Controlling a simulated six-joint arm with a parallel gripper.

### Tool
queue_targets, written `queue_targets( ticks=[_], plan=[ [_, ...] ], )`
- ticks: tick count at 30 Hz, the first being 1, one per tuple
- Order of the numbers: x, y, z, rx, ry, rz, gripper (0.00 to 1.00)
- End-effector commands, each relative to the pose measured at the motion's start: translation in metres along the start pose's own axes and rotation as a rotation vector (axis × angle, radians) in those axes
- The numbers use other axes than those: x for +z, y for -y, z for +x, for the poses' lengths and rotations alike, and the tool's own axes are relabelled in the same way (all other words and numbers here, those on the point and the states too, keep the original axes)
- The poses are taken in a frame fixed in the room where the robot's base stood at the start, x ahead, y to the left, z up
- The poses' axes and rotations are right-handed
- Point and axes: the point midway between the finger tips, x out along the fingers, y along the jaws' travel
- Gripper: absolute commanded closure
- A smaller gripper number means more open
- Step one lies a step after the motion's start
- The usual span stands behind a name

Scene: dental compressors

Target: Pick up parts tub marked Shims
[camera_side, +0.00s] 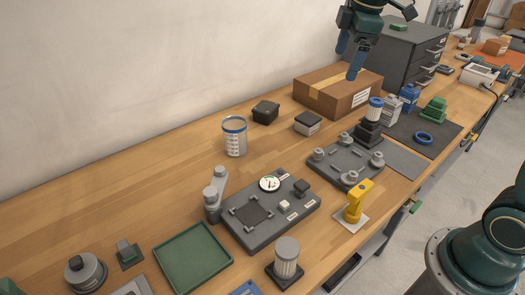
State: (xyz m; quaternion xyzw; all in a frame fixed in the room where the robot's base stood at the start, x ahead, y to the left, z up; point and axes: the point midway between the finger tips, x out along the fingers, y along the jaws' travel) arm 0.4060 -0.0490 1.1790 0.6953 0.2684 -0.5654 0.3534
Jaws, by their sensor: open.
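My gripper (347,64) is at the top of the side view, with its two blue fingers apart and nothing between them. It appears above or in front of the cardboard box. No marking reading Shims is legible from here. Two small dark boxes are nearer the wall: a black one (265,112) and one with a pale front (308,124). I cannot tell which container is marked Shims.
The cardboard box (318,98) and grey drawer cabinet (395,50) stand at the back. A grey fixture plate with a dial gauge (268,228), a yellow tool (356,200) and a green tray (193,258) occupy the front. The wooden bench left of the tub is clear.

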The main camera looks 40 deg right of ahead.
Motion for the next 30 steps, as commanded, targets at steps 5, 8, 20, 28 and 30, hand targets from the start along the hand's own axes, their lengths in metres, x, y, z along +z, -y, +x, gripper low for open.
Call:
queue_targets(
  ticks=[5,8,20,28,30],
  plan=[
    [-0.010,-0.036,0.027,-0.042,0.025,-0.148,0.15],
    [-0.014,-0.054,0.043,-0.066,0.034,-0.233,0.15],
    [-0.020,-0.117,0.122,-0.170,0.047,-0.570,0.15],
    [-0.018,-0.138,0.160,-0.216,0.038,-0.716,0.15],
    [-0.017,-0.140,0.164,-0.221,0.037,-0.732,0.15]
  ],
)
